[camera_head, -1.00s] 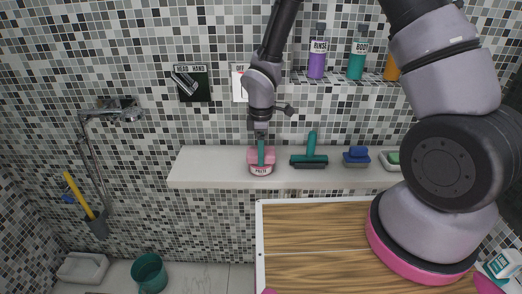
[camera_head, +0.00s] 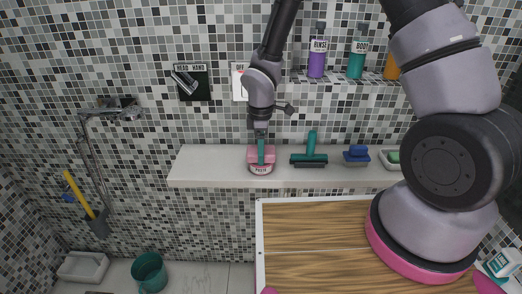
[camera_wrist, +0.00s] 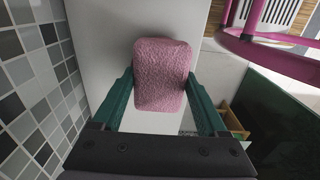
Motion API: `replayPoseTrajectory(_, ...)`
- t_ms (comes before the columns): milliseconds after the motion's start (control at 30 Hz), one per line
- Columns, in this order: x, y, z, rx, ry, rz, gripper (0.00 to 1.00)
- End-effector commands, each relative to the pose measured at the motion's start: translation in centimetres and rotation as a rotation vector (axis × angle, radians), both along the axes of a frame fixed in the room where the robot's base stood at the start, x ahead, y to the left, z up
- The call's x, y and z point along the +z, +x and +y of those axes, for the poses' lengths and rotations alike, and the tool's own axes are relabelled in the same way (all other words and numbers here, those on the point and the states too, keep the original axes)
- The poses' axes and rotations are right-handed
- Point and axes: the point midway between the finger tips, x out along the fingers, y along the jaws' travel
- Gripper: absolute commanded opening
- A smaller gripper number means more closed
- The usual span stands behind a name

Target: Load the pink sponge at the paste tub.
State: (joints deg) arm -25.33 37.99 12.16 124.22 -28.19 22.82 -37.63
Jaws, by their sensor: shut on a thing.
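The pink sponge (camera_wrist: 161,75) is between the two green fingers of my gripper (camera_wrist: 160,95) in the wrist view, and the fingers are shut on its sides. In the head view my gripper (camera_head: 261,152) points down over the white shelf. There the pink sponge (camera_head: 254,155) sits at the top of the paste tub (camera_head: 261,169), which has a white label reading PASTE. The sponge hides the tub's opening, and I cannot tell how far down it presses. In the wrist view the sponge hides the tub.
A green squeegee (camera_head: 310,152), a blue brush (camera_head: 356,156) and a soap dish (camera_head: 388,161) stand to the right on the white shelf (camera_head: 210,165). Bottles (camera_head: 317,58) stand on the upper shelf. The shelf's left end is clear. A wooden board (camera_head: 310,240) lies below.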

Motion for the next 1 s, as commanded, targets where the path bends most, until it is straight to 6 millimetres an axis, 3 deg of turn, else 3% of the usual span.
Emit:
replayPoseTrajectory(800, 6.2, 0.0, 0.0, -0.001, 0.000, -0.001, 0.31)
replayPoseTrajectory(1000, 7.0, 0.0, 0.0, 0.000, -0.001, 0.000, 0.31)
